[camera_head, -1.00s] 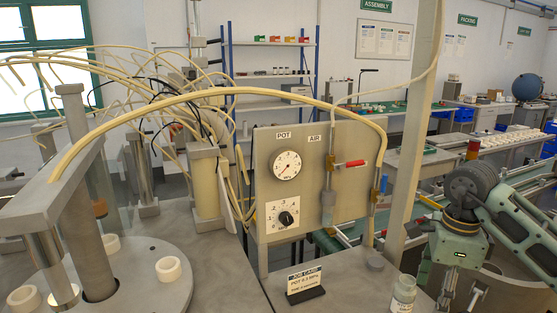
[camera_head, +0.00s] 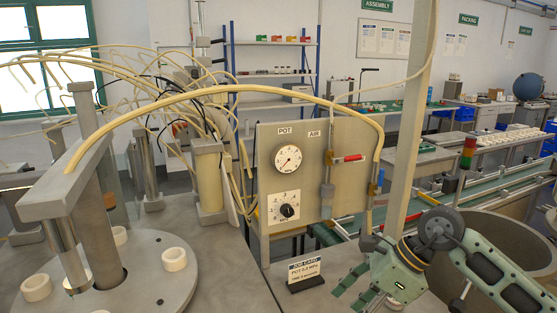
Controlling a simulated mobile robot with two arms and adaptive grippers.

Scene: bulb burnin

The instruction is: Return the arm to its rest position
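My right arm comes in from the lower right, with its green and dark grey wrist joint above the bench. My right gripper (camera_head: 354,291) points down and left, with its two dark green finger pads apart and nothing seen between them. It is over the bench top, right of the job card (camera_head: 305,272). My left gripper and arm are not in view.
A panel (camera_head: 262,170) with a POT gauge (camera_head: 288,157), a black knob (camera_head: 287,211) and a red-handled AIR valve (camera_head: 349,158) stands behind the bench. A round-plate press (camera_head: 150,255) fills the left. A large round bin (camera_head: 505,240) lies behind my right arm.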

